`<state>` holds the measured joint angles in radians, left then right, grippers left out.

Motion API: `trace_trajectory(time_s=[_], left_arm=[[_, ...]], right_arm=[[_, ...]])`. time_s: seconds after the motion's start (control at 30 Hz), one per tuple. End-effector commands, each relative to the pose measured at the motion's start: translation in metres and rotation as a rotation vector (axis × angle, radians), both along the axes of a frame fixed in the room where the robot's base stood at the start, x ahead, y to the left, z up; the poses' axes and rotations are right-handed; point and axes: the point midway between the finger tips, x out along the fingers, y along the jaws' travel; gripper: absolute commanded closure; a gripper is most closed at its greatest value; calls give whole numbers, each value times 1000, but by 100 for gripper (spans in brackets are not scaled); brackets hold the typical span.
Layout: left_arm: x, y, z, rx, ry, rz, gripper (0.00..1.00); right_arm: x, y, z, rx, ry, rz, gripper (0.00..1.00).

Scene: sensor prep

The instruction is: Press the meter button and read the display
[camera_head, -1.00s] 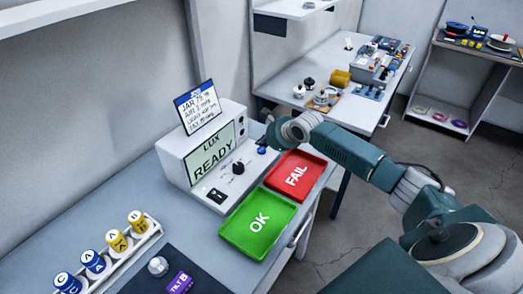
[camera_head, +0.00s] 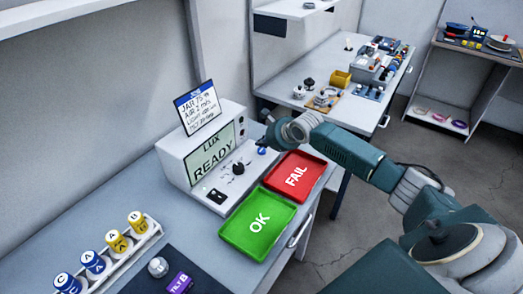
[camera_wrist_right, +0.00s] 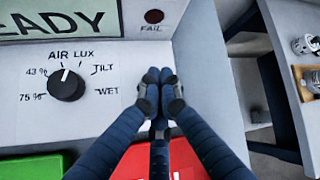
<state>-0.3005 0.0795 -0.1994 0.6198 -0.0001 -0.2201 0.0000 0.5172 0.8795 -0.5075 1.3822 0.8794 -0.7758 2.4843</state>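The meter (camera_head: 205,150) is a white box on the bench. Its greenish display (camera_head: 212,158) reads "LUX READY", and the lower part of that display shows in the wrist view (camera_wrist_right: 60,22). A black dial (camera_wrist_right: 67,85) has its white mark pointing up toward the "AIR LUX" labels. My right gripper (camera_wrist_right: 159,78) is shut with its fingertips together and nothing seen between them. It is in front of the right part of the meter's panel, right of the dial; in the head view it is at the meter's right side (camera_head: 264,146). I cannot make out the button. My left gripper is out of view.
A red FAIL tray (camera_head: 318,165) and a green OK tray (camera_head: 230,235) lie in front of the meter. A note card (camera_head: 198,108) stands on top of it. A rack (camera_head: 150,238) of labelled jars is at the lower left. A dark FAIL lamp (camera_wrist_right: 154,16) is above the fingertips.

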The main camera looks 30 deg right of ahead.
Motion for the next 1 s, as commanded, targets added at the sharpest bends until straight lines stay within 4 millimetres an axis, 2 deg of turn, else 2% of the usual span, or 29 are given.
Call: trace_trajectory(time_s=[0.3, 1.0], left_arm=[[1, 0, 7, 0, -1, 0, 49], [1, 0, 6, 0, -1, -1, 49]], right_arm=[[-1, 0, -8, 2, 2, -1, 100], [0, 0, -12, 0, 1, 1, 100]])
